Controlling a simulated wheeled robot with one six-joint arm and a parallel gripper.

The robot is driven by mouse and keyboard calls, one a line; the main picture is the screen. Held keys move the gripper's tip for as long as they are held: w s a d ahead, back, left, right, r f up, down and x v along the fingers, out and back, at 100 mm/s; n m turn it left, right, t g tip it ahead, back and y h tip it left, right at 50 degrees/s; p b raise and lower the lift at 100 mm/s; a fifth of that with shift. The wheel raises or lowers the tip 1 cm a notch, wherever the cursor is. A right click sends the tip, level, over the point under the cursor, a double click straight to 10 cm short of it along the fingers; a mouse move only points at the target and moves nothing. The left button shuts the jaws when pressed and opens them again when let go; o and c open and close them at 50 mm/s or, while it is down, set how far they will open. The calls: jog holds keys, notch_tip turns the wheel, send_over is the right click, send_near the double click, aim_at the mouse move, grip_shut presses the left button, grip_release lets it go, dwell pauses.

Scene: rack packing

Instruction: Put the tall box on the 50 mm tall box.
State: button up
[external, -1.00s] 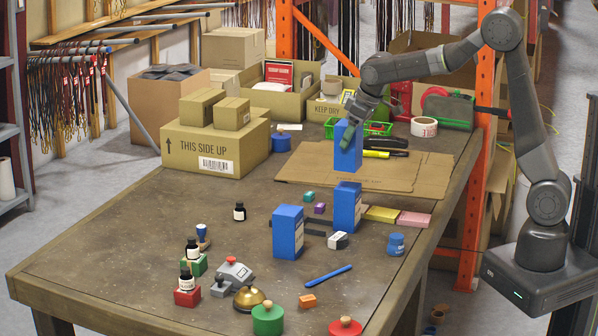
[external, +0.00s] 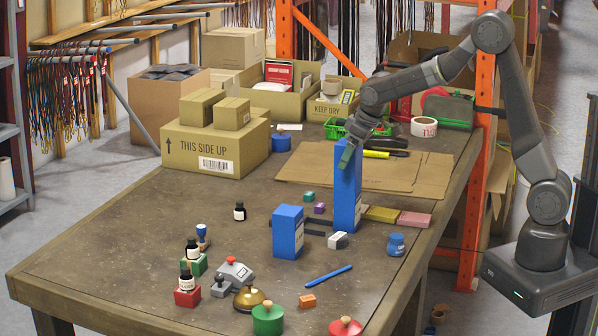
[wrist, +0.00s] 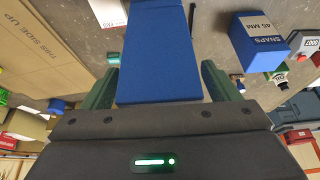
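The tall box (external: 347,168), blue, is upright in my gripper (external: 348,156) in the external view. It lines up directly above a second blue box (external: 346,212), and the two look like one column with no visible gap. Whether the held box's weight rests on the lower one I cannot tell. In the wrist view the held box (wrist: 158,50) fills the space between the green fingers of my gripper (wrist: 160,88), which are shut on it. The lower box's size label is not readable. Another blue box (external: 287,232) stands apart to the left; the wrist view shows it (wrist: 258,40) labelled "45 MM SNAPS".
Flat cardboard (external: 300,165) lies behind. The table's left middle is mostly clear.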

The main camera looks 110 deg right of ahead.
jog(key=shift+r, duration=0.1)
jog(key=v, duration=1.2)
jog(key=shift+r, duration=0.1)
